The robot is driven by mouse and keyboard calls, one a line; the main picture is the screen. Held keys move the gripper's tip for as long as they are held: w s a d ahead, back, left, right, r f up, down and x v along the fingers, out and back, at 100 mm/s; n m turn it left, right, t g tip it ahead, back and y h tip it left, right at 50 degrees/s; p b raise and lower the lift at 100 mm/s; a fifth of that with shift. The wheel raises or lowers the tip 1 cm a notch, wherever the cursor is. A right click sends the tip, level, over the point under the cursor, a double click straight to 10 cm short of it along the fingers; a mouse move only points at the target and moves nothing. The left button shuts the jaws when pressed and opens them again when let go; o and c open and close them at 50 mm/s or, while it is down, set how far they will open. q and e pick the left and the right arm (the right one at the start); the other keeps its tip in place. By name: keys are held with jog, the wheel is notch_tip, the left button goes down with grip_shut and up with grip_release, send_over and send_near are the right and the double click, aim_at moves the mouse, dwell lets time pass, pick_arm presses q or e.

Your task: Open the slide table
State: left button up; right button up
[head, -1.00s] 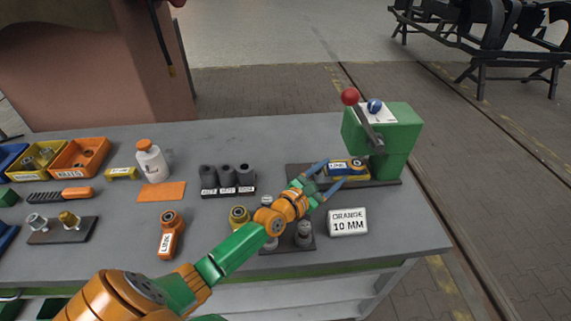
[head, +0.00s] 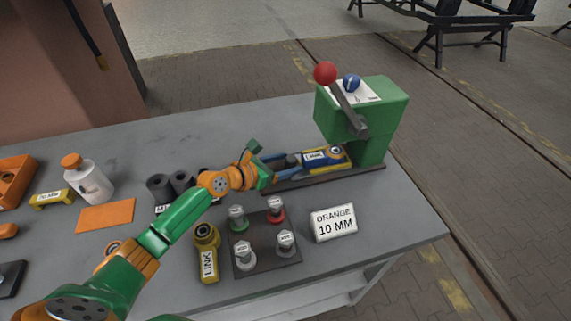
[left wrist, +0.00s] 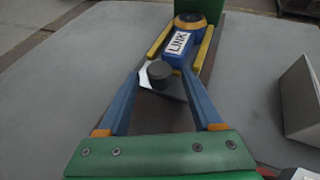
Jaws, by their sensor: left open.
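The green press (head: 385,115) stands at the right end of the bench, with a red-ball lever (head: 325,73) and a blue knob on top. Its slide table holds a blue and yellow piece labelled LINK (head: 318,156), which also shows in the left wrist view (left wrist: 180,42) between yellow rails (left wrist: 160,40). A dark round knob (left wrist: 160,72) is at the near end of the slide. My left gripper (head: 288,162) is open, its blue fingers on either side of this knob. I cannot tell whether they touch it. My right gripper is not in view.
A sign reading ORANGE 10 MM (head: 334,223) stands in front of the press. A dark plate (head: 265,245) with several capped pins and a yellow LINK part (head: 207,255) lie below my arm. A white bottle (head: 90,180) and an orange mat (head: 106,215) are at left.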

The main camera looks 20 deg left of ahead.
pick_arm(q)
jog(key=shift+w+f, duration=0.1)
jog(key=shift+w, duration=0.15)
jog(key=shift+s, duration=0.25)
jog(key=c, duration=0.7)
grip_shut()
